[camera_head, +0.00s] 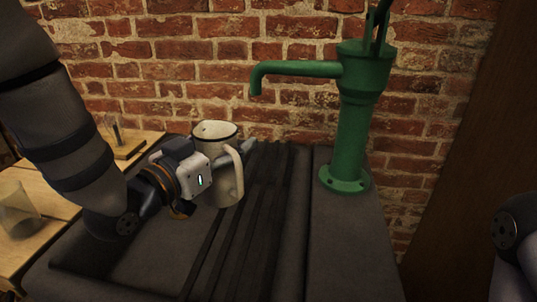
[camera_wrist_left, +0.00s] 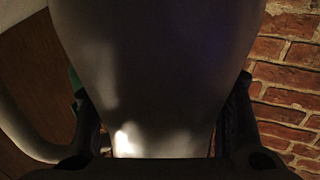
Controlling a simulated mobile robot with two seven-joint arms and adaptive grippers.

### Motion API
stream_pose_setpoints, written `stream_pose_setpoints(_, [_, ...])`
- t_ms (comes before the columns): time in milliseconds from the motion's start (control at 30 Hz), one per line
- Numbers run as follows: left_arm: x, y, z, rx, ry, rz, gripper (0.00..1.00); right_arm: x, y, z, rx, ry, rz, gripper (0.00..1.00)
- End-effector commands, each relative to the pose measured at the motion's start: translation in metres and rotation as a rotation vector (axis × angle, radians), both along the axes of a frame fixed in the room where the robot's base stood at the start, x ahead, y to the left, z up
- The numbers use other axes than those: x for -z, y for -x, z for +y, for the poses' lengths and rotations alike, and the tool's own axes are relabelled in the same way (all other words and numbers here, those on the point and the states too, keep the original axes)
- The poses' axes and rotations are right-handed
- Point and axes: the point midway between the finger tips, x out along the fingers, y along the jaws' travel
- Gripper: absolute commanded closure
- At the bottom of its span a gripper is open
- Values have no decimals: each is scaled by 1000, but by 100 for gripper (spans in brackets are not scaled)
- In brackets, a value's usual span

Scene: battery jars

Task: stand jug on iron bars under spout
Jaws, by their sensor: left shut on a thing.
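The white enamel jug (camera_head: 230,185) with a dark rim is upright, its handle toward the right and front. My left gripper (camera_head: 212,158) reaches it from the left and is shut on its body. The jug fills the middle of the left wrist view (camera_wrist_left: 155,70), between the two fingers. The dark iron bars (camera_head: 248,228) run front to back over the stone trough. The jug is over their left part; I cannot tell whether its base touches them. The green pump's spout (camera_head: 256,84) hangs higher, behind and to the right of the jug. My right gripper is out of view.
The green pump (camera_head: 349,140) stands on the stone ledge (camera_head: 345,240) right of the bars. A brick wall (camera_head: 200,75) closes the back. A wooden table (camera_head: 60,205) at left holds a glass jar (camera_head: 17,212) and a small board (camera_head: 128,150).

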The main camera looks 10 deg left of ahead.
Motion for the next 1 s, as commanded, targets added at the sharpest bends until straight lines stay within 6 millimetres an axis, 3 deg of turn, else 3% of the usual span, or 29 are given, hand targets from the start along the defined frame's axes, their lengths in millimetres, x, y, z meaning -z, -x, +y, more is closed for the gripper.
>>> stream_pose_setpoints(200, [5,-56,-23,2,0,3,81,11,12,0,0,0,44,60])
stream_pose_setpoints(400, [4,-96,-39,-1,1,4,81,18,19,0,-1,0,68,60])
stream_pose_setpoints(633, [3,-117,-49,0,2,2,81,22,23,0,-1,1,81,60])
stream_pose_setpoints(800, [37,-115,-47,-1,1,5,81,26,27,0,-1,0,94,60])
stream_pose_setpoints(1000, [35,-114,-47,-1,2,-1,81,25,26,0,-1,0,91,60])
